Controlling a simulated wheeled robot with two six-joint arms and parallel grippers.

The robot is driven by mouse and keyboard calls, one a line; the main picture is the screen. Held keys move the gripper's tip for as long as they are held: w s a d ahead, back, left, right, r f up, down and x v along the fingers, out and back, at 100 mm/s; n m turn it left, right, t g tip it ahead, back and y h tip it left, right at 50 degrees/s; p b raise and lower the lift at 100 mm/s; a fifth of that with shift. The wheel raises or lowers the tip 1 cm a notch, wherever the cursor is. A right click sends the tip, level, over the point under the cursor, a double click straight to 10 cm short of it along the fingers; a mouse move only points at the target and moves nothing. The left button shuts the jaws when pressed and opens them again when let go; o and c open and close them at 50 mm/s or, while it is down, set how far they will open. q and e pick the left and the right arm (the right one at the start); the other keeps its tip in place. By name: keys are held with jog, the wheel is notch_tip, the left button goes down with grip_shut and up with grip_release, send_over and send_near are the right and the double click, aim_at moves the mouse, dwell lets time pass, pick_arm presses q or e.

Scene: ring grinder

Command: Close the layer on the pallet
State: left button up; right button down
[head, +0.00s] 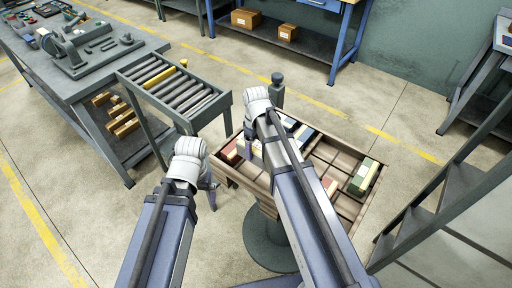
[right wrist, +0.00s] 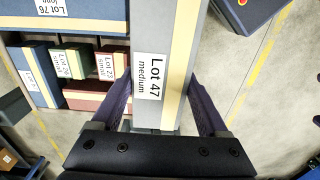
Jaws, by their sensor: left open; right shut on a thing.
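The pallet (head: 240,182) is a brown wooden tray on a grey pedestal, divided into compartments. It holds a green box (head: 364,176) at the right, red boxes (head: 232,155) (head: 330,186), and a blue box (head: 302,134) at the back. My right gripper (head: 250,146) is over the pallet's left part. In the right wrist view it (right wrist: 160,88) is shut on a long grey box (right wrist: 152,25) with a cream stripe, labelled "Lot 47 medium". My right arm hides part of the pallet. My left gripper (head: 208,193) is open and empty, just left of the pallet.
A roller conveyor (head: 175,88) with a yellow item (head: 183,62) stands at the left, beside a workbench (head: 85,60). Grey steps (head: 440,190) stand close on the right. A grey post (head: 277,90) rises behind the pallet.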

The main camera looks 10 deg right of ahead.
notch_tip(320, 180, down, 11)
jog(key=b, duration=1)
jog(key=shift+r, duration=0.15)
jog(key=shift+f+b, duration=0.5)
grip_release()
jog(key=shift+r, duration=0.1)
notch_tip(320, 180, up, 8)
jog(key=p, duration=0.8)
jog(key=shift+f, duration=0.25)
